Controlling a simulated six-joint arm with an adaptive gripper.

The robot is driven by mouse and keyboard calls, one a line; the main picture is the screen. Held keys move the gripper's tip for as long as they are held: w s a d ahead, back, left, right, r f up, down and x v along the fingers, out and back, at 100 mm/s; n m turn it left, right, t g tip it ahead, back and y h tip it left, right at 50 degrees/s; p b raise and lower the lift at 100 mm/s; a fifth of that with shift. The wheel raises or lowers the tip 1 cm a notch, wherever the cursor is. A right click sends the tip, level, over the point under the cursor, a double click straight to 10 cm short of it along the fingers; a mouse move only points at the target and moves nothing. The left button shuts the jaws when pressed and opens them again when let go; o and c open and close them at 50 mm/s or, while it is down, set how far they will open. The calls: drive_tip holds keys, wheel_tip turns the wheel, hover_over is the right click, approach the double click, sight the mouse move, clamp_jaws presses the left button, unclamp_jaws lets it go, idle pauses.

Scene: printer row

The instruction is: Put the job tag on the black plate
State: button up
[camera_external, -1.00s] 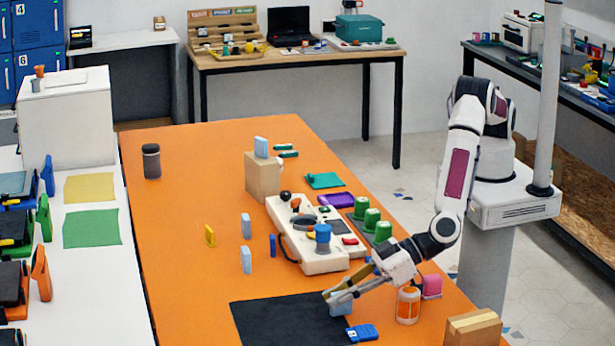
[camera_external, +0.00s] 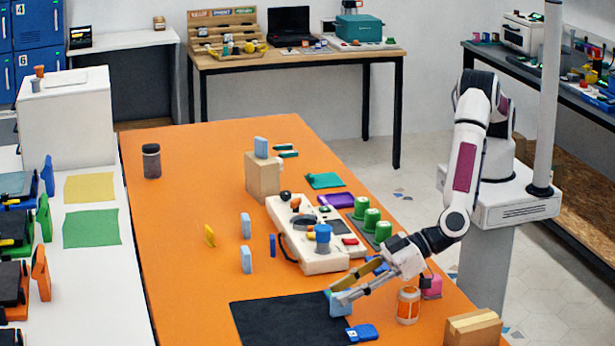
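The black plate (camera_external: 280,322) lies flat at the front of the orange table. A light blue upright piece, which looks like the job tag (camera_external: 340,305), stands at the plate's right edge; I cannot tell whether its whole foot is on the plate. My gripper (camera_external: 347,288) is open, its two fingers spread, just above and behind this tag. The lower finger overlaps the tag's top in the picture, so contact is unclear. Similar light blue pieces stand farther left (camera_external: 246,260) and on a wooden block (camera_external: 263,178).
A blue item (camera_external: 362,332) lies by the plate's right corner. An orange-and-white jar (camera_external: 408,306), a pink block (camera_external: 431,287) and a cardboard box (camera_external: 473,328) stand right. A white device (camera_external: 310,255) stands behind the plate. The table left of it is mostly clear.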

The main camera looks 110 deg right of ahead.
drive_tip(key=v, duration=0.9)
drive_tip(key=shift+s, duration=0.35)
drive_tip(key=shift+r, duration=0.15)
drive_tip(key=w+d+r+g+y, duration=0.1)
drive_tip(key=w+d+r+y, duration=0.15)
drive_tip(key=r, duration=0.45)
drive_tip(key=w+d+r+y, duration=0.1)
drive_tip(key=w+d+r, duration=0.15)
drive_tip(key=r, duration=0.45)
drive_tip(key=s+d+r+n+g+y, duration=0.2)
drive_tip(key=s+d+r, duration=0.3)
drive_tip(key=d+r, duration=0.6)
drive_tip(key=s+d+f+m+g+h, duration=0.1)
drive_tip(key=s+d+f+g+h, duration=0.1)
drive_tip(key=s+d, duration=1.3)
drive_tip(key=s+d+f+m+g+h, duration=0.1)
drive_tip(key=s+d+f+g+h, duration=0.1)
drive_tip(key=s+d, duration=1.2)
drive_tip(key=shift+s+d+f+h, duration=0.25)
drive_tip(key=shift+s+d+h, duration=0.1)
drive_tip(key=shift+d+h, duration=0.55)
